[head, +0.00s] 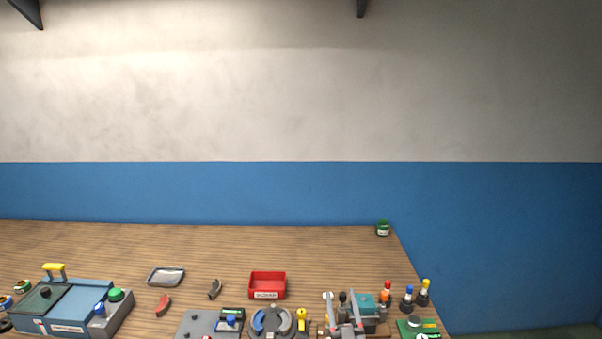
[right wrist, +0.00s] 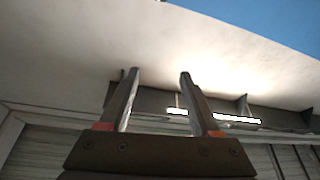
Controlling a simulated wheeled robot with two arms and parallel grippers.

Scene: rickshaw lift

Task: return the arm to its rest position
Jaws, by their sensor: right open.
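My right gripper (head: 341,296) shows at the bottom of the head view, right of centre. Its two grey fingers point up, apart, in front of the things on the bench. In the right wrist view the right gripper (right wrist: 157,72) is open with nothing between its fingers. Behind it are a pale surface and grey fittings. The rest of the right arm is out of the head view. My left gripper is in neither view.
The wooden bench (head: 210,242) runs along the blue and grey wall. It holds a red bin (head: 267,286), a grey tray (head: 166,277), a blue machine (head: 78,300), a green-lidded jar (head: 383,228) and several small bottles at the right. The bench's back strip is mostly clear.

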